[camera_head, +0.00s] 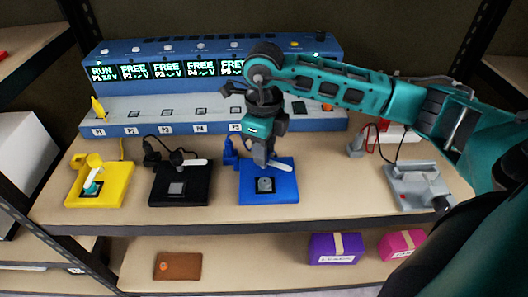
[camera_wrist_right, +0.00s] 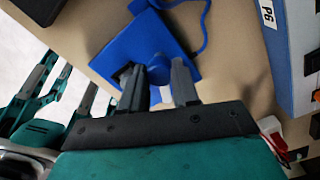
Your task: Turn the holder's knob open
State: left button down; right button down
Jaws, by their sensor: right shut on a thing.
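The blue holder (camera_head: 285,188) lies flat on the upper shelf, with a dark square seat holding a grey square piece (camera_head: 265,184) at its middle. A white lever (camera_head: 280,162) shows at its back. My right gripper (camera_head: 262,160) points down over the holder's back part and hides the knob in the head view. In the right wrist view the blue holder (camera_wrist_right: 125,40) shows with its rounded blue knob (camera_wrist_right: 154,64) between the two grey fingers of my right gripper (camera_wrist_right: 157,75). The fingers are shut on the knob. My left gripper is in neither view.
A black holder (camera_head: 161,196) and a yellow holder (camera_head: 112,194) stand to the left, a grey device (camera_head: 415,180) to the right. Behind is a blue control station (camera_head: 205,130) with small screens. Cables run between. The shelf's front strip is clear.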

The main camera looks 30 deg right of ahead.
jog(key=n+b, duration=0.1)
jog(key=n, duration=0.1)
jog(key=shift+f+n, duration=0.1)
jog(key=shift+n, duration=0.2)
jog(key=shift+n+b, duration=0.6)
jog(key=shift+n, duration=0.5)
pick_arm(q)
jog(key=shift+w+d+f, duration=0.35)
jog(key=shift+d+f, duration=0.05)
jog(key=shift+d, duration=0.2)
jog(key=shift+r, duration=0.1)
pick_arm(e)
jog(key=shift+n, duration=0.4)
jog(key=c, duration=0.8)
grip_release()
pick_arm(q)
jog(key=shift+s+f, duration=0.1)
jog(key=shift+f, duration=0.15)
pick_arm(e)
jog(key=shift+r, duration=0.2)
